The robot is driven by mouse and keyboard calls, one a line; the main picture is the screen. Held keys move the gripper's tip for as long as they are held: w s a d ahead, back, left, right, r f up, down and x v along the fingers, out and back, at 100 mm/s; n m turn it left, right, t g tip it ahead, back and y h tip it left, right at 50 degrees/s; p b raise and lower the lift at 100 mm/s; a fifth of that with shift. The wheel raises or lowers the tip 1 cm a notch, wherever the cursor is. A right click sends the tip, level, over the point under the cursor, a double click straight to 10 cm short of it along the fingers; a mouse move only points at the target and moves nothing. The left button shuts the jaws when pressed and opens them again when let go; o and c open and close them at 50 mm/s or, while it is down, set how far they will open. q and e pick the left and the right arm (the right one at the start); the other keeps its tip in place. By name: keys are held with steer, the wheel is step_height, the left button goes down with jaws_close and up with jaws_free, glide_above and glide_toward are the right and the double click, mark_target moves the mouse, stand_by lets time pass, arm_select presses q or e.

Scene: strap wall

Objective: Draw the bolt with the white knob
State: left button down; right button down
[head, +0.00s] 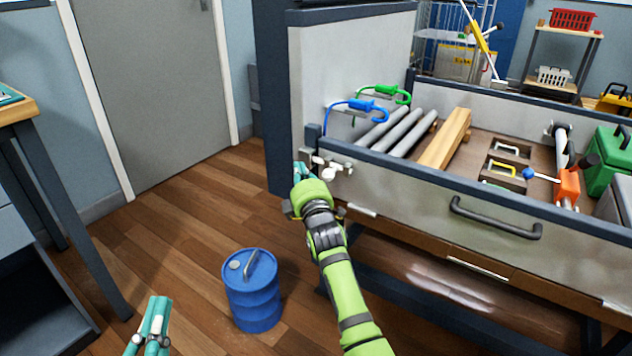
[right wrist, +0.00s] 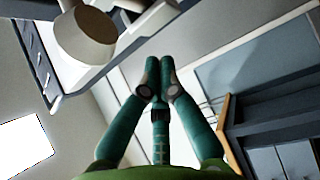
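The white knob (head: 328,174) sits on the pale bolt fitting (head: 343,165) at the left end of the drawer's front. In the right wrist view a large rounded knob (right wrist: 85,35) is close to the camera at upper left, outside the fingers. My right gripper (head: 301,170) is just left of the knob in the head view, partly hidden by its own wrist. Its teal fingertips (right wrist: 158,78) meet with nothing between them. My left gripper (head: 158,312) is low at the left, over the floor, away from the bolt, with its fingers together.
The open drawer (head: 420,187) has a dark handle (head: 495,222) and holds grey tubes (head: 405,132) and a wooden beam (head: 446,138). Blue (head: 357,105) and green (head: 383,92) hooked items are above the bolt. A blue drum (head: 251,290) stands on the floor below.

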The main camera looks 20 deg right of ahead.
mark_target(330, 176)
arm_select(q)
steer(key=shift+s+d+r+t+h, duration=0.1)
steer(key=shift+s+r+t+h, duration=0.4)
steer(key=shift+r, duration=0.4)
arm_select(e)
steer(key=shift+s+d+f, duration=0.2)
steer(key=shift+s+d, duration=0.5)
steer(key=shift+d, duration=0.05)
steer(key=shift+s+d+f, duration=0.2)
steer(key=shift+s+d, duration=0.45)
steer(key=shift+d, duration=0.05)
